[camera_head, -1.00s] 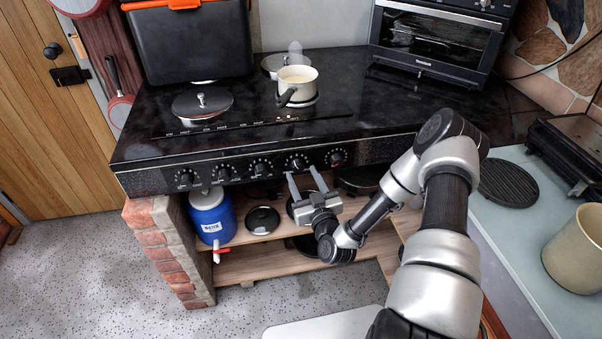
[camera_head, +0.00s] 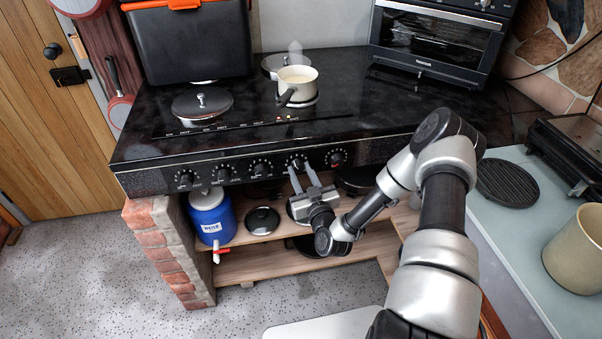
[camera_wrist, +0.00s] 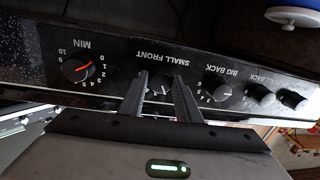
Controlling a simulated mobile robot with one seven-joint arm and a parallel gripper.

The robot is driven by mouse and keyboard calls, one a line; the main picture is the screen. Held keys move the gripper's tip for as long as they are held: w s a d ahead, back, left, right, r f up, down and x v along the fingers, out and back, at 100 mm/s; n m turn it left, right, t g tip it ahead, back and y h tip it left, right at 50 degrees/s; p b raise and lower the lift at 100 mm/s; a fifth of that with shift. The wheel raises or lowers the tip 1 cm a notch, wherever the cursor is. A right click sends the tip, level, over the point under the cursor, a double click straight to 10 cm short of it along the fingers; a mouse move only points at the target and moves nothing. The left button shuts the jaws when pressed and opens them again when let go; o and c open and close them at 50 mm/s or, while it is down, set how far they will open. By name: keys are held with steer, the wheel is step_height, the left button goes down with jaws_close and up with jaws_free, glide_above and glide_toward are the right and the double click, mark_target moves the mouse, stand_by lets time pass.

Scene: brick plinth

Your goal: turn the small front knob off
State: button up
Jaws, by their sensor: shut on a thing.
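The small front knob (camera_head: 297,161) is on the black stove's front panel, just left of the red-marked knob. In the wrist view the small front knob (camera_wrist: 161,84) sits between my two fingers, under the upside-down label SMALL FRONT. My gripper (camera_head: 299,167) is shut on this knob from the front; it also shows in the wrist view (camera_wrist: 162,77). The fingers hide the knob's sides and part of its scale, so I cannot read its setting. A cream pot (camera_head: 297,80) with steam above it stands on the cooktop.
The MIN timer knob (camera_wrist: 78,68) and the big back knob (camera_wrist: 217,91) flank the held knob closely. A covered burner (camera_head: 202,103) is at the left of the cooktop. A blue water jug (camera_head: 211,216) stands on the shelf below. A toaster oven (camera_head: 437,42) is behind.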

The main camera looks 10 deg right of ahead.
steer(key=shift+n, duration=0.4)
steer(key=n+b, duration=0.3)
steer(key=n, duration=0.2)
steer(key=shift+a+n+g, duration=0.1)
steer(key=shift+n+g, duration=0.2)
steer(key=n+b, duration=0.2)
steer(key=n+h+b, duration=0.1)
steer(key=n+b, duration=0.1)
steer(key=shift+r+n+g, duration=0.2)
steer(key=shift+n+g, duration=0.1)
steer(key=shift+n, duration=0.1)
steer(key=o, duration=1.1)
steer(key=shift+c, duration=0.2)
steer(key=shift+s, duration=0.1)
